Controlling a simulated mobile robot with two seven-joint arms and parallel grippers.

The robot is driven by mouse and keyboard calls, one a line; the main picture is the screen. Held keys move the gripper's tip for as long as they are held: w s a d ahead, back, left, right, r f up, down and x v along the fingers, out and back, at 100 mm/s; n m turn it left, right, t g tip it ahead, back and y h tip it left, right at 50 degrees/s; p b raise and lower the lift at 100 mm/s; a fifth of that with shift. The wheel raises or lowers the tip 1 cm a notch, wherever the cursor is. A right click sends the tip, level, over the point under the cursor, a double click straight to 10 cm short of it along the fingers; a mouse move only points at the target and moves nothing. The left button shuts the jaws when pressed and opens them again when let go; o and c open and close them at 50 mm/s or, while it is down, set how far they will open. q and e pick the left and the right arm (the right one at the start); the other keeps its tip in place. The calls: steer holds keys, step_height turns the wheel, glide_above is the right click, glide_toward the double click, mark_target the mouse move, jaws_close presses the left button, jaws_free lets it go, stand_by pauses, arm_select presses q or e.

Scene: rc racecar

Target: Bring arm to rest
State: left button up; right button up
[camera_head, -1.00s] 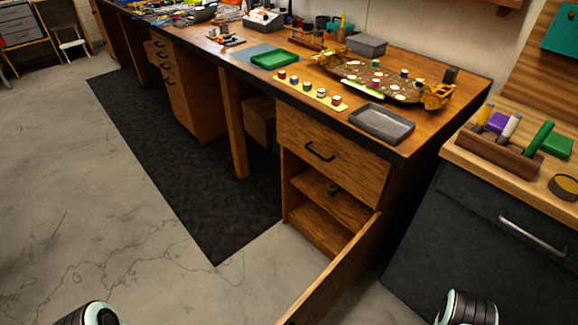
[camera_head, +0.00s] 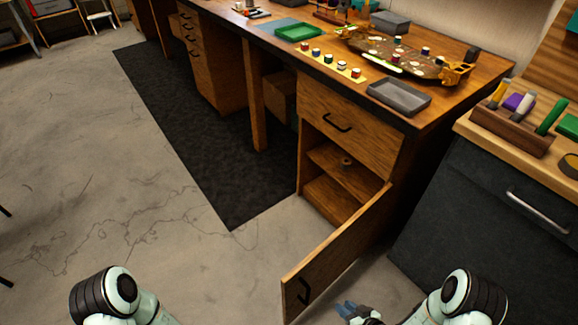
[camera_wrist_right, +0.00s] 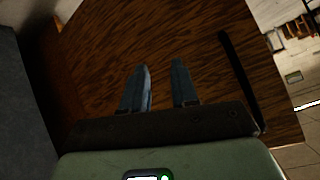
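My right gripper (camera_head: 348,308) is low at the bottom of the head view, just right of the open cabinet door (camera_head: 335,255). In the right wrist view its two fingers (camera_wrist_right: 160,65) stand apart with nothing between them. A dark wood panel (camera_wrist_right: 205,45) lies beyond the fingertips; I cannot tell whether they touch it. My left arm (camera_head: 105,292) enters at the bottom left, but its gripper is out of view.
The workbench (camera_head: 440,118) holds a grey tray (camera_head: 398,96), a green tray (camera_head: 298,32) and small paint pots. A dark cabinet (camera_head: 480,220) stands at the right. Open concrete floor (camera_head: 120,190) and a black mat (camera_head: 200,150) lie to the left.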

steer(key=s+a+f+m+g+h, duration=0.25)
steer(key=s+m+g, duration=0.4)
steer(key=s, duration=0.45)
arm_select(q)
steer(key=s+d+r+g+p, duration=0.1)
steer(key=s+r+p, duration=0.2)
steer(key=r+p, duration=0.3)
steer(key=s+d+r+g+h+p, duration=0.1)
steer(key=s+d+r+p, duration=0.1)
steer(key=r+p, duration=0.5)
steer(key=s+d+r+g+p, duration=0.1)
steer(key=s+r+g+p, duration=0.1)
steer(key=s+r+p, duration=0.2)
step_height(320, 180, up, 3)
steer(key=p, duration=0.3)
steer(key=shift+s+d+m, duration=0.15)
steer(key=shift+d+m, duration=0.2)
steer(key=shift+m, duration=0.05)
arm_select(e)
steer(key=s+a+r+g, duration=0.1)
steer(key=s+r, duration=0.3)
steer(key=r, duration=0.5)
steer(key=s+a+r+g, duration=0.2)
steer(key=s+r, duration=0.3)
steer(key=r, duration=0.5)
steer(key=shift+s+a+r, duration=0.2)
steer(key=shift+a+r, duration=0.05)
steer(key=shift+r, duration=0.05)
steer(key=shift+y, duration=0.25)
